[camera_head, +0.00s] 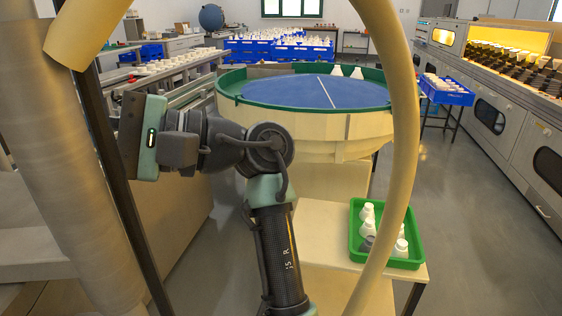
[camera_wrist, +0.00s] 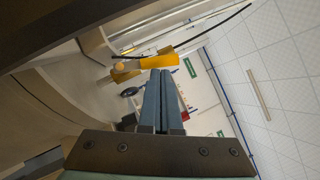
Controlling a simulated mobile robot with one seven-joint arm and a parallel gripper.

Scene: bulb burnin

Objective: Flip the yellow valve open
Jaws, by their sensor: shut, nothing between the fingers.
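The yellow valve (camera_wrist: 160,62) shows in the wrist view as a yellow-orange lever with a rounded pale end at its left. It lies nearly level across the picture, just beyond my fingertips. My gripper (camera_wrist: 162,75) has its two dark fingers shut together with nothing between them. The fingertips overlap the lever's lower edge in the picture; I cannot tell whether they touch it. In the head view my arm reaches left to the dark upright post, and the fingers are hidden there. I cannot make out the valve in the head view.
A dark post (camera_head: 118,190) and a thick beige pipe (camera_head: 75,170) stand at the left. A yellowish hose (camera_head: 403,120) arcs across the front. A round blue-topped table (camera_head: 305,91) stands behind my arm. A green tray (camera_head: 416,240) with white bulbs sits at right.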

